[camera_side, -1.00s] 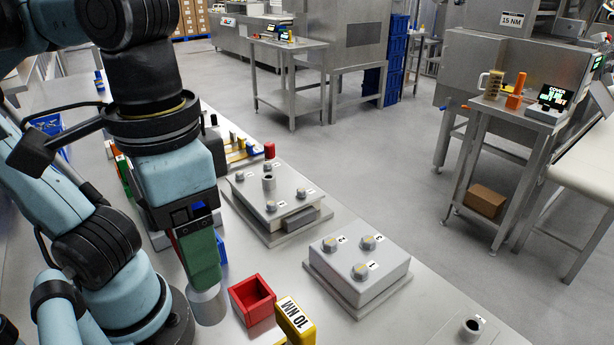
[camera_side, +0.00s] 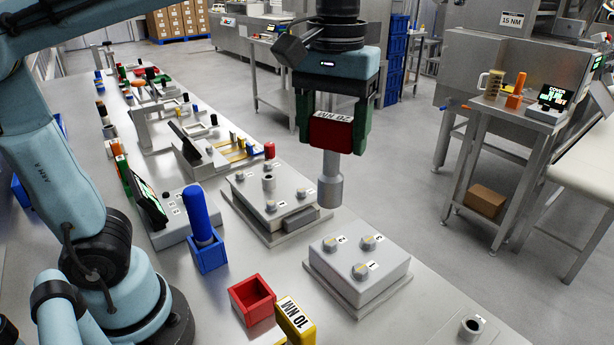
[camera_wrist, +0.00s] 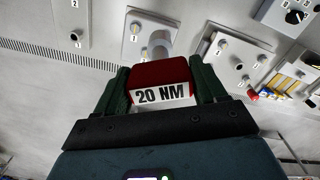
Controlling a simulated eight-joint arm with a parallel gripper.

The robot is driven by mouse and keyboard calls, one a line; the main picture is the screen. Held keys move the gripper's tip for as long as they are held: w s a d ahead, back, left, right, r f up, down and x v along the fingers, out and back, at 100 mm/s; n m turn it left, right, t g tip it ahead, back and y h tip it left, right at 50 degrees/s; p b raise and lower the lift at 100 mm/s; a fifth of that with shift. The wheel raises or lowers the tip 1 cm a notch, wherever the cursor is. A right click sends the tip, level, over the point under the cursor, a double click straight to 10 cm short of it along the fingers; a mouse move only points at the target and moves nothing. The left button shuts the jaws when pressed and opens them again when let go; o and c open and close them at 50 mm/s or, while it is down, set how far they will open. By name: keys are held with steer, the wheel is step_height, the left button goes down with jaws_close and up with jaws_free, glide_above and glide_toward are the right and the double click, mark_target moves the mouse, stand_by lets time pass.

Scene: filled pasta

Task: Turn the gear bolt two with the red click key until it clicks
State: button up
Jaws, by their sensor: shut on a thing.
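My gripper (camera_side: 334,122) is shut on the red click key (camera_side: 331,132), whose head is labelled 20 NM. The label also shows in the wrist view (camera_wrist: 162,95). The key hangs upright, its grey socket (camera_side: 330,190) in the air behind the grey block (camera_side: 372,284) as seen in the side view. That block carries bolts labelled 1, 2 and 3; the bolt by the 2 (camera_side: 331,245) is at its back left. A second grey block (camera_side: 262,216) with a post and numbered bolts stands to the left. I cannot tell which block is the gear one. The socket appears apart from all bolts.
An empty red holder (camera_side: 252,300), a blue key (camera_side: 200,215) in a blue holder and a yellow 10 NM key (camera_side: 295,318) stand at the front. A display (camera_side: 148,200) stands at left. A plate with a post (camera_side: 470,329) is at front right.

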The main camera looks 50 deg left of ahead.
step_height(320, 180, down, 6)
steer(key=w+a, duration=0.2)
steer(key=shift+w+r+n, duration=0.2)
steer(key=shift+w+n, duration=0.05)
steer(key=shift+n, duration=0.05)
steer(key=shift+a+f, duration=0.1)
steer(key=shift+f, duration=0.05)
steer(key=shift+f, duration=3.5)
